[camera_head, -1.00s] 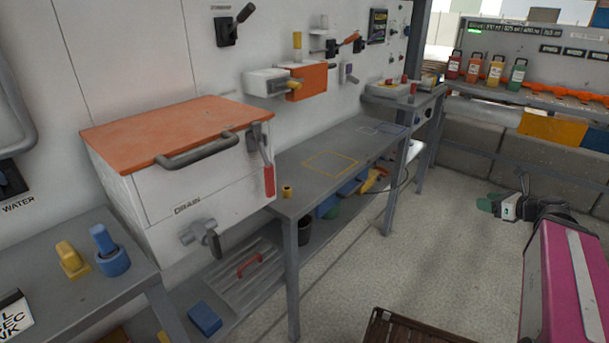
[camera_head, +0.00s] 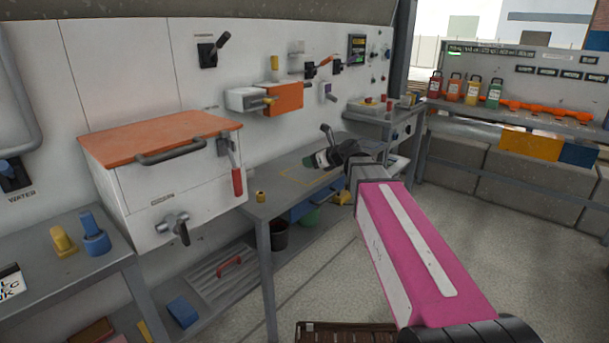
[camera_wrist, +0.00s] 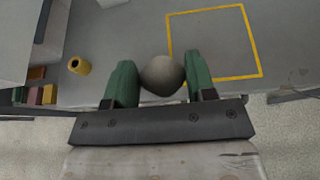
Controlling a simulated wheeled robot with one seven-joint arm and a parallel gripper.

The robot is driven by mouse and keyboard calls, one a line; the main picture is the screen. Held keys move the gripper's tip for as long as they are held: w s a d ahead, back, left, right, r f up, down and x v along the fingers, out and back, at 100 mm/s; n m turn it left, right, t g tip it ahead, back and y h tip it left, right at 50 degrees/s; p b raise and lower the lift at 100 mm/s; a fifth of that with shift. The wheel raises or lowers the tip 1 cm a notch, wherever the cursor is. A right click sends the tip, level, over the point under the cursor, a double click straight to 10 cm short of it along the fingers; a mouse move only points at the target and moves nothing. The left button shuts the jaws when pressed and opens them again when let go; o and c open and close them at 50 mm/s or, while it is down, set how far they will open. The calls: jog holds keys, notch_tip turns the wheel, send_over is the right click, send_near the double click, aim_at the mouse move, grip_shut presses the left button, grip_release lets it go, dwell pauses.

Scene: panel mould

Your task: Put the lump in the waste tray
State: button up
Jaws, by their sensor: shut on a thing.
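A rounded grey lump (camera_wrist: 162,77) sits between the two green fingers of my gripper (camera_wrist: 158,60) in the wrist view. My gripper is shut on it, with a finger on each side. In the head view my gripper (camera_head: 325,159) is over the far part of the grey bench, near the yellow outlined square. The lump is hard to make out there. In the wrist view the yellow square (camera_wrist: 260,62) lies on the bench top, just beyond the lump and to its right. I cannot make out which container is the waste tray.
A small yellow cylinder (camera_head: 260,197) stands on the bench (camera_head: 262,211). A white box with an orange lid (camera_head: 160,138) stands to the left. Blue bins (camera_head: 304,210) and a dark bucket (camera_head: 279,236) are under the bench. Open floor lies at the right.

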jog(key=w+a+r, duration=0.1)
jog(key=a+r, duration=0.2)
jog(key=a, duration=0.2)
send_over(307, 173)
notch_tip(307, 173, down, 7)
jog(key=shift+s+f, duration=0.1)
jog(key=shift+s, duration=0.05)
jog(key=shift+f, duration=2)
jog(key=o, duration=0.9)
jog(key=shift+f, duration=0.15)
jog(key=shift+o, duration=0.2)
